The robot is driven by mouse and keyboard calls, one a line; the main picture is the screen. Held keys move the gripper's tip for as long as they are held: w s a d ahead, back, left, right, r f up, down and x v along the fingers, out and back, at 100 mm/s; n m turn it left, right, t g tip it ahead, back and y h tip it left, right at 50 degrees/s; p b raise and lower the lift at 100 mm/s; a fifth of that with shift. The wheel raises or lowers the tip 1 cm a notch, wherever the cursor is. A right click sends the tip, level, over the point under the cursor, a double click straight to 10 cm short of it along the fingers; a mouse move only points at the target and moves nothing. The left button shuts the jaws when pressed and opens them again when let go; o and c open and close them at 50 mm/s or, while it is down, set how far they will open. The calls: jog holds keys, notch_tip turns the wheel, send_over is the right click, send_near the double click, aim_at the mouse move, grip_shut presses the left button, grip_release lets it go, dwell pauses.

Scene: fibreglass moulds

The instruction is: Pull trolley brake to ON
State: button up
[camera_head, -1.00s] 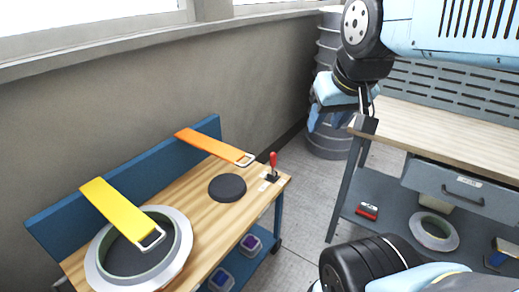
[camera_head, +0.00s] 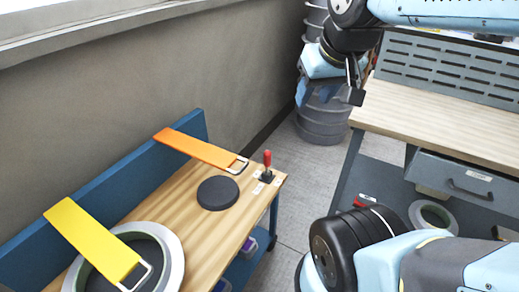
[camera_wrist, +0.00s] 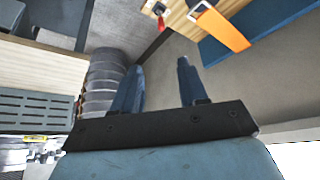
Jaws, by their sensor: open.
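The trolley (camera_head: 205,232) has a wooden top and a blue back board, at lower left in the head view. Its brake lever has a red handle (camera_head: 267,158) on a small black base at the top's far right corner. The handle stands roughly upright, with small pale labels around the base. The red handle also shows near the top of the wrist view (camera_wrist: 161,22). My gripper (camera_head: 317,93) is open and empty, above and to the right of the lever, apart from it. In the wrist view its two blue fingers (camera_wrist: 160,67) stand apart with nothing between them.
An orange strap (camera_head: 200,149), a black disc (camera_head: 218,193), a yellow strap (camera_head: 92,240) and a pale ring mould (camera_head: 172,255) lie on the trolley. Grey drums (camera_head: 322,125) stand behind my gripper. A workbench (camera_head: 440,115) is at right, with floor between.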

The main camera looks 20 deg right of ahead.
jog(key=shift+o, duration=1.3)
jog(key=shift+w, duration=0.15)
jog(key=w+f+m+g+y, duration=0.3)
jog(key=w+f+m+g, duration=0.15)
jog(key=w+f, duration=0.45)
jog(key=m+g+y, duration=0.1)
jog(key=m+y, duration=0.9)
send_near(268, 158)
jog(key=s+a+r, duration=0.2)
jog(key=s+r, duration=0.4)
jog(key=r, duration=0.2)
jog(key=w+d+f+m+t+y, duration=0.1)
jog(key=d+f+m+t+y, duration=0.2)
jog(key=f, duration=0.4)
jog(key=w+d+f+m+t+y, duration=0.1)
jog(key=d+f+m+t, duration=0.25)
jog(key=f+m, duration=0.2)
jog(key=x, duration=0.4)
jog(key=f+x, duration=0.1)
jog(key=x, duration=0.9)
jog(key=shift+w+a+f, duration=0.15)
jog(key=shift+w, duration=0.1)
grip_shut()
